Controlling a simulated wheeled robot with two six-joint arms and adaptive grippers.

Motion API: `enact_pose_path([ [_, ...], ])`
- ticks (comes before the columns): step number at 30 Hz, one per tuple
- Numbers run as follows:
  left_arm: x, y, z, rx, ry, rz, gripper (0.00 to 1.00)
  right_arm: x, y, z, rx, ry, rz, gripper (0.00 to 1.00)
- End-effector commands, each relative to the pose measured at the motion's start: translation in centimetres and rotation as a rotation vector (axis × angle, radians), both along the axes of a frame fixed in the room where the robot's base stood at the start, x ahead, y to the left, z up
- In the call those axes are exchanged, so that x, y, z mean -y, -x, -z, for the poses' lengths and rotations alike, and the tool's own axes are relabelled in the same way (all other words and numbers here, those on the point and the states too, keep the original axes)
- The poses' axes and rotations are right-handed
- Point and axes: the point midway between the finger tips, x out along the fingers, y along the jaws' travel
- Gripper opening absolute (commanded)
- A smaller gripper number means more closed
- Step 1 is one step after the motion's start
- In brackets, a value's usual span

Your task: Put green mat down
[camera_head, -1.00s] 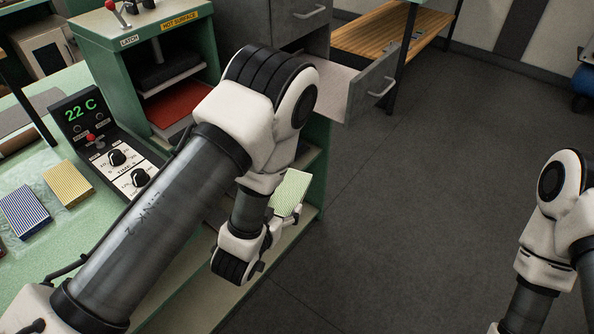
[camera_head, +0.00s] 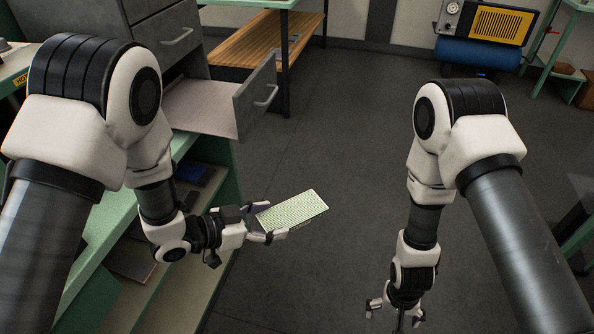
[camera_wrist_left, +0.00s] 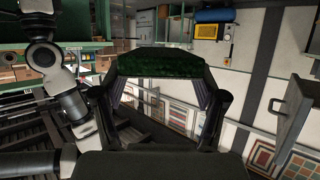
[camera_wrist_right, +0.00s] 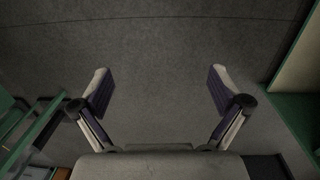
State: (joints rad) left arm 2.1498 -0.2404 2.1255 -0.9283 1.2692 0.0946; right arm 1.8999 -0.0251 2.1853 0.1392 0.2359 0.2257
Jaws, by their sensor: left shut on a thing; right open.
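The green mat (camera_head: 293,209) is a flat pale-green rectangle in the head view, held out over the floor to the right of the green bench. My left gripper (camera_head: 268,232) is shut on the mat's near left end. In the left wrist view the mat (camera_wrist_left: 172,62) spans between the fingertips and shows a dark green, tufted face. My right gripper (camera_head: 395,312) is open and empty, pointing down over the floor. In the right wrist view its fingers (camera_wrist_right: 160,90) are wide apart with only grey floor between them.
An open drawer (camera_head: 215,106) juts from the grey cabinet at upper left. A green bench with lower shelves (camera_head: 185,275) stands below it. A wooden-slat bench (camera_head: 262,52) and a yellow-panelled machine (camera_head: 490,25) are at the back. The floor (camera_head: 345,120) between is clear.

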Motion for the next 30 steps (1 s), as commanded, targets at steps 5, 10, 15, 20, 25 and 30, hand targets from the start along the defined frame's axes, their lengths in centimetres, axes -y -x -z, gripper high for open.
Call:
enact_pose_path([
  [5, 0.0, 0.0, 0.0, 0.000, 0.000, -0.001, 0.38, -3.5, -11.2, -6.3, -0.022, -0.037, 0.320, 1.00],
  [10, 0.0, 0.0, 0.0, 0.000, 0.001, -0.001, 0.38, -8.6, -17.9, -15.0, -0.084, -0.129, 0.537, 1.00],
  [15, 0.0, 0.0, 0.0, 0.000, 0.001, -0.001, 0.38, -13.8, -21.2, -24.5, -0.164, -0.221, 0.660, 1.00],
  [20, 0.0, 0.0, 0.0, 0.000, 0.001, -0.001, 0.38, -16.7, -21.8, -30.4, -0.226, -0.267, 0.702, 1.00],
  [25, 0.0, 0.0, 0.0, 0.000, 0.001, -0.002, 0.38, -17.7, -21.7, -31.6, -0.249, -0.276, 0.711, 1.00],
  [30, 0.0, 0.0, 0.0, 0.000, 0.001, -0.002, 0.38, -18.5, -21.1, -29.1, -0.252, -0.273, 0.711, 1.00],
])
